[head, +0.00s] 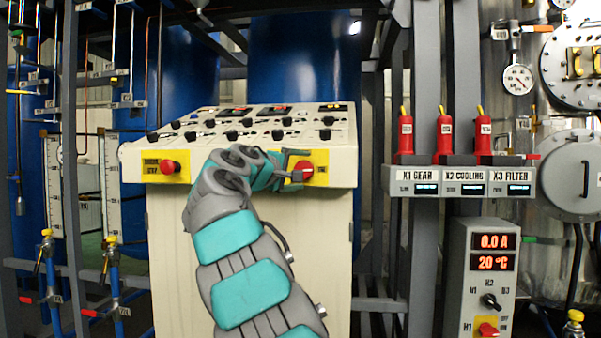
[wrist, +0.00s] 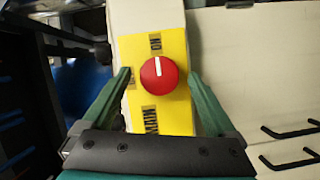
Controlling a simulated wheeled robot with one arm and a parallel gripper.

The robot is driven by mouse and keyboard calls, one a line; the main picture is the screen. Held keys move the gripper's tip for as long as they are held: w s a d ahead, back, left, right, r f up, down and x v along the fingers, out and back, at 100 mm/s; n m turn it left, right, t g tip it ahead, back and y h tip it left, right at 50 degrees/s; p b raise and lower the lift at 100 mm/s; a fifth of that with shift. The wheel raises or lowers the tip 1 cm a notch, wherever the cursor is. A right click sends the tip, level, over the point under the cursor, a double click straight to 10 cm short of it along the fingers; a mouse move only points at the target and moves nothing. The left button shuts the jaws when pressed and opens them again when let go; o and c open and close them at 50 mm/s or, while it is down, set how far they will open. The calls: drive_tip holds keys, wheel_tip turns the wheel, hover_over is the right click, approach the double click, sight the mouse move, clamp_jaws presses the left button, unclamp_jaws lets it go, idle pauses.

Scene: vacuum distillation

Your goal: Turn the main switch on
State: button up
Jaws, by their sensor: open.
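The main switch is a round red knob (wrist: 159,74) with a white mark, on a yellow plate (wrist: 175,115) lettered MAIN and ON. Its white mark points up in the wrist view, towards the ON label (wrist: 155,43). Another label at the knob's left is partly hidden by a finger. In the head view the red knob (head: 306,170) is on the console's front right corner. My gripper (wrist: 158,77) is open, with one finger on each side of the knob and gaps visible between. In the head view my gripper (head: 291,166) reaches the knob from the left.
Another red knob (head: 170,167) on a yellow plate is at the console's front left. The sloping console top (head: 250,120) carries several black knobs and displays. At the right are a labelled switch panel (head: 462,176) with several red handles and a grey control box (head: 481,260).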

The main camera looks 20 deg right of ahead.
drive_tip(key=v, duration=0.7)
drive_tip(key=shift+b, duration=0.3)
drive_tip(key=shift+f, duration=0.1)
drive_tip(key=s+d+f+m+g+y, duration=0.2)
drive_tip(key=s+f+g+y, duration=0.15)
drive_tip(key=s+f, duration=0.8)
drive_tip(key=s+d+f+m+g+y, duration=0.1)
drive_tip(key=s+f+m+g+y, duration=0.2)
drive_tip(key=s+f, duration=0.85)
drive_tip(key=s+a+f+g+y, duration=0.2)
drive_tip(key=s+a+f+y, duration=0.2)
drive_tip(key=s+a+f, duration=0.4)
drive_tip(key=s+a+f+g+y, duration=0.3)
drive_tip(key=s+a+f, duration=0.5)
drive_tip(key=s+f, duration=0.8)
wheel_tip(320, 180, down, 3)
drive_tip(key=shift+s+a+r+n+y, duration=0.2)
drive_tip(key=shift+s+n+y, duration=0.1)
drive_tip(key=shift+y, duration=0.25)
